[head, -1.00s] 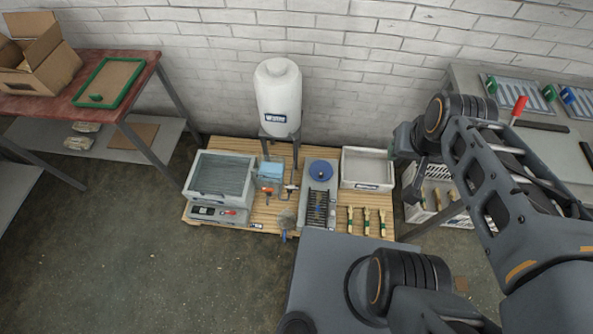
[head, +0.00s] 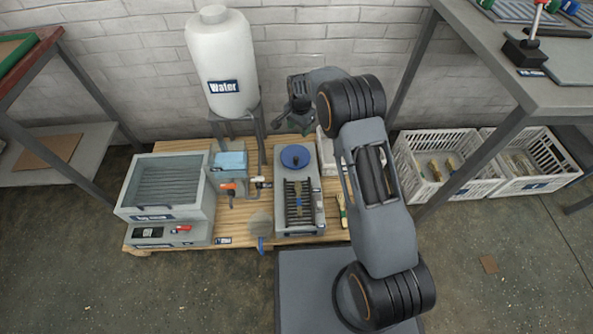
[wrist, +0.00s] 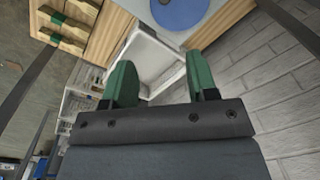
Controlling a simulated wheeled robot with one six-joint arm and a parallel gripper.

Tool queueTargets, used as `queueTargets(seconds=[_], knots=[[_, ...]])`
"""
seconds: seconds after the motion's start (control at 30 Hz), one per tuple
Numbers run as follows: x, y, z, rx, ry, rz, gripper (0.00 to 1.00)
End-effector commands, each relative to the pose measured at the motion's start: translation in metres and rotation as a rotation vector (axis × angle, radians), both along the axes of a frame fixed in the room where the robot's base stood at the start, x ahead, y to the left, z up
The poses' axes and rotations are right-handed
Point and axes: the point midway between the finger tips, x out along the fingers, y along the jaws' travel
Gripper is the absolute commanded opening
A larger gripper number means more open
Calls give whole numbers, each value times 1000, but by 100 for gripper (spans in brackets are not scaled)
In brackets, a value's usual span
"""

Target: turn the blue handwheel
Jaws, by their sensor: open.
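The blue handwheel (head: 295,157) is a flat disc on top of the grey press (head: 300,225), on the wooden pallet. In the wrist view the handwheel (wrist: 180,10) is cut off by the top edge, on a pale grey surface. My gripper (wrist: 160,80) has two green fingers spread apart with nothing between them. In the head view my gripper (head: 300,122) hangs just behind the handwheel, apart from it, partly hidden by my wrist.
A white water tank (head: 222,60) stands behind, left of my gripper. A grey washing box (head: 165,185) and small blue box (head: 230,161) sit left of the press. A shelf (head: 500,60) stands right.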

Motion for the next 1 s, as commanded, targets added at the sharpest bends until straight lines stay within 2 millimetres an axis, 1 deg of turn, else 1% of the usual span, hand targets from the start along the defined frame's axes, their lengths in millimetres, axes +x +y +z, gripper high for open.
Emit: queueTargets(seconds=[0.03,0.1,0.2,0.37,0.6,0.8,1.0], knots=[[3,3,-28,-1,8,-15,53],[6,6,-47,-2,15,-35,53],[8,9,-64,-3,21,-54,53],[9,10,-87,-4,24,-63,53],[8,10,-134,-4,26,-63,53],[8,10,-169,-4,26,-62,53],[9,10,-193,-3,24,-62,53]])
